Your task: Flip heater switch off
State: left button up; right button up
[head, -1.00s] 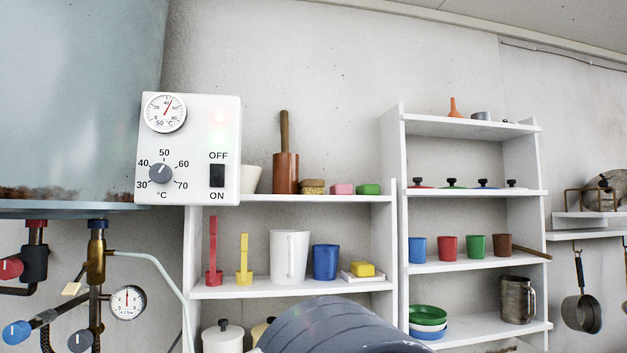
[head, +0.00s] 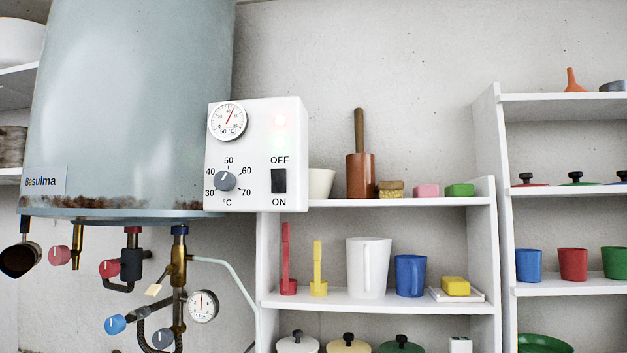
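The heater control box (head: 256,154) is white and is fixed at the right side of the grey-blue boiler (head: 130,110). Its black rocker switch (head: 279,181) sits at the lower right, with OFF printed above and ON below. I cannot tell which way the rocker is tilted. Neither of my grippers shows in the head view.
Pipes with red and blue valve knobs (head: 115,325) and a pressure gauge (head: 203,306) hang under the boiler. White shelves (head: 385,305) with jugs, cups and lidded pots stand right of the box. The wall above is bare.

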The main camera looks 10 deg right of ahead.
aim_at(278, 175)
jog(key=u, duration=2.1)
jog(key=k, duration=0.4)
jog(key=z, duration=1.45)
